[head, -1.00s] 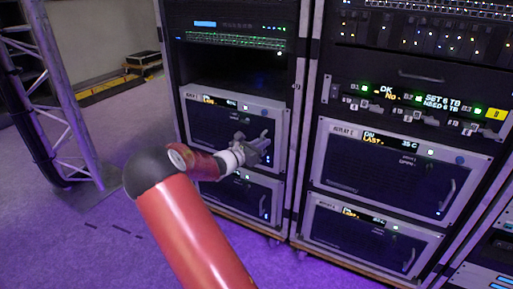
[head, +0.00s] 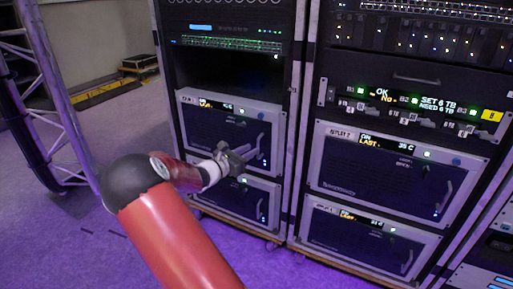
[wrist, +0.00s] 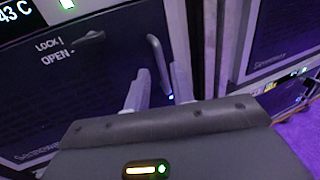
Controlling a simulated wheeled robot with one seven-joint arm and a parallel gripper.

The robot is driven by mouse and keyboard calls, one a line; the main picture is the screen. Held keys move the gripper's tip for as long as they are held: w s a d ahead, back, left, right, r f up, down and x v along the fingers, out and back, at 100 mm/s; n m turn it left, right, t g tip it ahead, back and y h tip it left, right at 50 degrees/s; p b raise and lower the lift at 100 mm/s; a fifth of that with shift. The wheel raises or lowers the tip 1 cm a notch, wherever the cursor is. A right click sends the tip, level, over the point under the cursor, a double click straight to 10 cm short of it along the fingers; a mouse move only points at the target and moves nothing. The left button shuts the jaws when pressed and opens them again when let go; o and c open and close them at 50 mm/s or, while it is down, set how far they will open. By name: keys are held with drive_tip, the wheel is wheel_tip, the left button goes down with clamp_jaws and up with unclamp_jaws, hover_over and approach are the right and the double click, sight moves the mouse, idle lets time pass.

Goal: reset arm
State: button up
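My gripper (head: 243,153) is in front of the left rack's upper drawer unit (head: 205,122), near that unit's right side. A small lever (wrist: 92,36) sits beside the words LOCK and OPEN on the same panel.
The left rack's lower unit (head: 225,197) is below my gripper. The right rack holds two similar units (head: 385,178). A metal truss (head: 50,90) stands at the left. Purple floor (head: 85,245) is open between truss and racks.

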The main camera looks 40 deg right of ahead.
drive_tip(key=shift+s+a, duration=0.15)
drive_tip(key=shift+a, duration=1.2)
drive_tip(key=s+a+m+g+y, duration=0.2)
drive_tip(key=s+a+m+y, duration=0.65)
drive_tip(key=s+m, duration=0.35)
drive_tip(key=s+a+r+m+t+y, duration=0.3)
drive_tip(key=s+a, duration=0.5)
drive_tip(key=a, duration=0.3)
drive_tip(key=s+a+r+m+t+y, duration=0.3)
drive_tip(key=s+a+y, duration=0.3)
drive_tip(key=a, duration=0.5)
drive_tip(key=shift+s+r+m, duration=0.35)
drive_tip(key=shift+s+m, duration=0.15)
drive_tip(key=shift+s, duration=0.7)
drive_tip(key=shift+y, duration=0.25)
